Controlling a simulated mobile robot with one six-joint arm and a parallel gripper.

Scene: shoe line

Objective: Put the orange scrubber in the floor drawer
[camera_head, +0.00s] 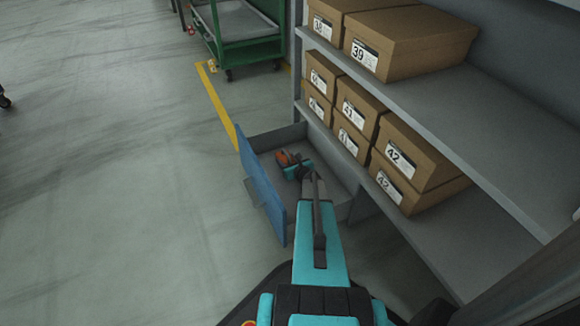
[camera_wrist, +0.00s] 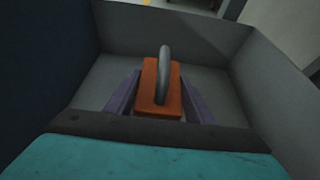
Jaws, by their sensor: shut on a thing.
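The orange scrubber (camera_wrist: 160,88), a block with a dark grey arched handle, sits between the two purple fingers of my gripper (camera_wrist: 157,95) in the wrist view. My gripper is shut on it. In the head view the scrubber (camera_head: 283,158) shows small at the tip of my gripper (camera_head: 287,166), within the outline of the open floor drawer. The floor drawer (camera_head: 272,137) is grey inside with a blue front and is pulled out below the shelves. In the wrist view its grey walls (camera_wrist: 205,45) surround the scrubber. I cannot tell whether the scrubber touches the drawer floor.
Several brown shoe boxes (camera_head: 410,42) with number labels stand on the grey shelves (camera_head: 470,120) above and right of the drawer. A green cart (camera_head: 243,48) stands at the back. A yellow line (camera_head: 216,103) marks the floor.

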